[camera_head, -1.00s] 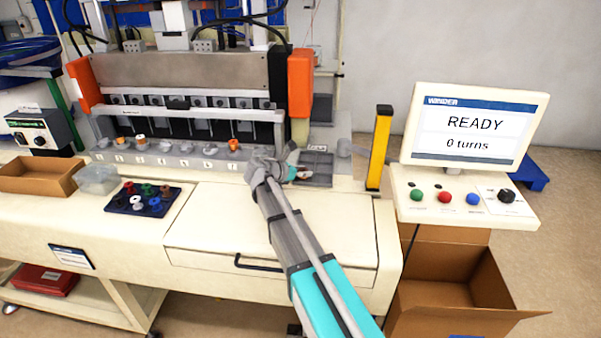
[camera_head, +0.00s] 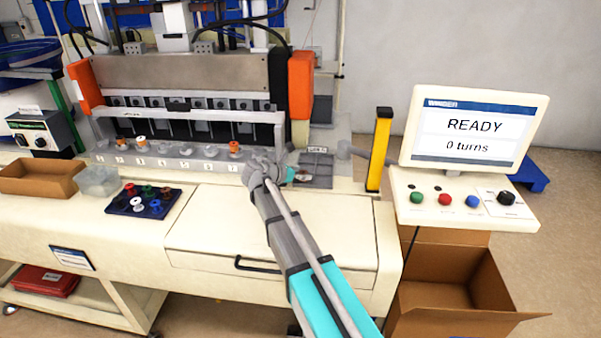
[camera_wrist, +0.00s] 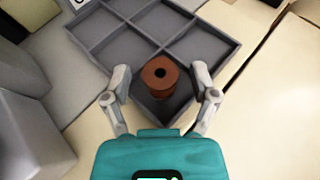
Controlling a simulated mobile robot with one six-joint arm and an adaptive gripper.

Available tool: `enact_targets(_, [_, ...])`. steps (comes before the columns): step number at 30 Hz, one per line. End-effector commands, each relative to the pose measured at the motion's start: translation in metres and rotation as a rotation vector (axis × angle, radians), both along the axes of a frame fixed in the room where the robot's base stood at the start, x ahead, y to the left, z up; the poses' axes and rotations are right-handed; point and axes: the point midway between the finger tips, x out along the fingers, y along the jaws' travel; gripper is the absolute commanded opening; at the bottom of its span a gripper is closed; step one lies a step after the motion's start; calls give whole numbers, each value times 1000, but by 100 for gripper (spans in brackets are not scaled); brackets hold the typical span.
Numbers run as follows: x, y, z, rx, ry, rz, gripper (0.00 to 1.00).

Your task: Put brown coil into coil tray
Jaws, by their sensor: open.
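The brown coil (camera_wrist: 157,82) is a reddish-brown spool with a dark centre hole. In the wrist view it stands upright in the near corner compartment of the coil tray (camera_wrist: 122,45), a grey tray with several square compartments. My gripper (camera_wrist: 160,74) is open, with one finger on each side of the coil and visible gaps between. In the head view the coil tray (camera_head: 320,157) is on the machine deck right of the winder. My gripper (camera_head: 293,175) is at its left side, and the small coil is hardly distinguishable there.
Other coils, including an orange one (camera_head: 234,149), stand in a row along the winder's front. A dark spool tray (camera_head: 112,207), a clear bin (camera_head: 97,182) and a cardboard box (camera_head: 40,176) are at the left. A yellow post (camera_head: 379,150) stands right of the coil tray.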

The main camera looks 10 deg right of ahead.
Motion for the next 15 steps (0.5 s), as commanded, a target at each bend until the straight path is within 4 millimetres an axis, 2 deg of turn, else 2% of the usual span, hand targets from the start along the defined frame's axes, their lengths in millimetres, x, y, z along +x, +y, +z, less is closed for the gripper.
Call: enact_targets(15, [-34,67,34,0,-1,2,76])
